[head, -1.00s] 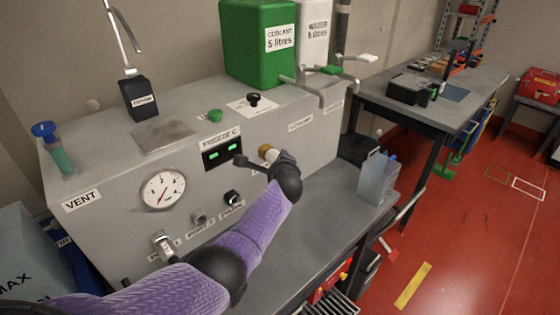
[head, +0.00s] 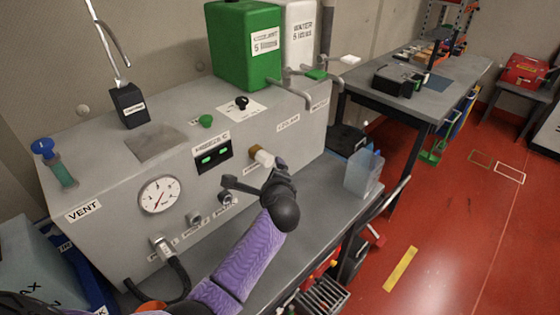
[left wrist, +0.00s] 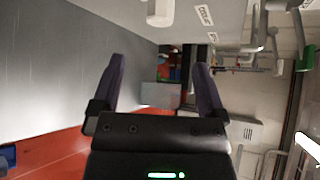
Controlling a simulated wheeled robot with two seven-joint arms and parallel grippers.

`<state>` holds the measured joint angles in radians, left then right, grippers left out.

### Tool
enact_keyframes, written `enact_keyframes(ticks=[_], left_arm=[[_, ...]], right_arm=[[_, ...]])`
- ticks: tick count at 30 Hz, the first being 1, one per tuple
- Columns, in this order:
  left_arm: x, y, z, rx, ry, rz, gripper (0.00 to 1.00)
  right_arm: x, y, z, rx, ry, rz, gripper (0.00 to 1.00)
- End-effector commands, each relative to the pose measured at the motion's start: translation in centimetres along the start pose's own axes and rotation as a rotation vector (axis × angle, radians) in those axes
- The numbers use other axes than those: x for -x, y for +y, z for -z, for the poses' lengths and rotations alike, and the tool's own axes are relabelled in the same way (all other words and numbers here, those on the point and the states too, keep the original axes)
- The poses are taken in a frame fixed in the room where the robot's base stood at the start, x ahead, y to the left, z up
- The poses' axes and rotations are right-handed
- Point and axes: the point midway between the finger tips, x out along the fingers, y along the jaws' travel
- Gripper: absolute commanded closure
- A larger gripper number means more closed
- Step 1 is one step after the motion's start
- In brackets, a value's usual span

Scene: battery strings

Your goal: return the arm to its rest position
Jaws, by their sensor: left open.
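My left arm, in a purple sleeve, comes up from the bottom of the head view. Its gripper (head: 252,175) is in front of the grey machine (head: 120,235), below the brass-and-white fitting (head: 262,156) and near the right-hand knob (head: 226,198). In the left wrist view the two dark fingers (left wrist: 158,85) stand wide apart with nothing between them. The gripper is open and empty. Whether a finger touches the machine front is not clear. My right gripper is in neither view.
A black hose (head: 180,275) hangs from the left port. A pressure gauge (head: 160,195) is above it. A translucent jug (head: 363,173) stands on the grey bench (head: 325,208) to the right. A green coolant tank (head: 243,45) stands on the machine. Red floor is open at the right.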

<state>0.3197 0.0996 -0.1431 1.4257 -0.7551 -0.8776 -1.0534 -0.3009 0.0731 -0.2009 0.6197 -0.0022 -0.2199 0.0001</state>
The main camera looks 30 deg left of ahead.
Motion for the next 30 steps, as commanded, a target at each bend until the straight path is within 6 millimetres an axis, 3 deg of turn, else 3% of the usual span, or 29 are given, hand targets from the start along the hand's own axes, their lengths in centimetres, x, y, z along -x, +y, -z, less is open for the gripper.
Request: enact_keyframes(ticks=[5,8,12,15,21,27,30], left_arm=[[0.6,0.8,0.1,0.037,0.007,-0.019,0.07],[3.0,4.7,0.3,0.254,0.042,-0.135,0.07],[8.6,10.7,0.7,0.638,0.078,-0.379,0.07],[12.3,13.4,0.8,0.834,0.079,-0.53,0.07],[19.3,16.7,0.6,1.109,0.048,-0.797,0.07],[26.1,18.3,0.0,1.296,-0.017,-1.042,0.07],[23.6,21.6,2.1,1.279,-0.029,-1.045,0.07]], right_arm=[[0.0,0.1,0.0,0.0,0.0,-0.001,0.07],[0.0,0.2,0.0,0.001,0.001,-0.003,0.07],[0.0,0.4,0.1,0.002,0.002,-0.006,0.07],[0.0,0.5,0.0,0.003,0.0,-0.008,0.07],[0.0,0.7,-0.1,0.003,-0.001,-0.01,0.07],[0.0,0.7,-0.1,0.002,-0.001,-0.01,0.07],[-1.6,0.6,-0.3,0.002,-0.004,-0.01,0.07]])
